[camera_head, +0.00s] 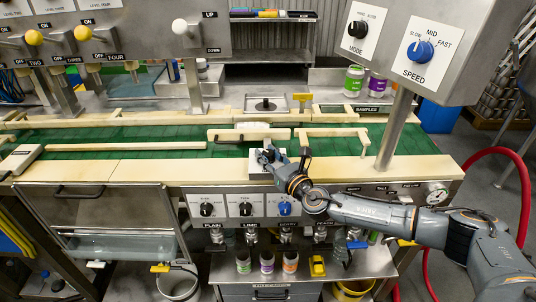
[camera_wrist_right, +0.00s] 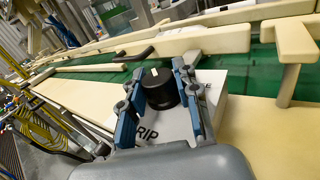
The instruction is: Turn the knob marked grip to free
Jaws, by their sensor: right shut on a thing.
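The grip knob (camera_wrist_right: 161,90) is black with a pale mark on top and stands on a small box with a white face (camera_wrist_right: 185,125). Part of its label, "RIP", shows below the knob, and a letter "E" shows to its right. My right gripper (camera_wrist_right: 158,70) has its blue-padded fingers on either side of the knob, shut on it. In the head view the right gripper (camera_head: 270,158) is over the box (camera_head: 254,167) at the front edge of the green conveyor, and hides the knob. My left gripper is not in view.
Wooden guide rails (camera_head: 335,133) stand close behind the box over the green belt (camera_head: 230,150). A metal post (camera_head: 394,130) rises to its right, below the speed panel (camera_head: 425,45). More knobs (camera_head: 245,209) sit on the front panel below.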

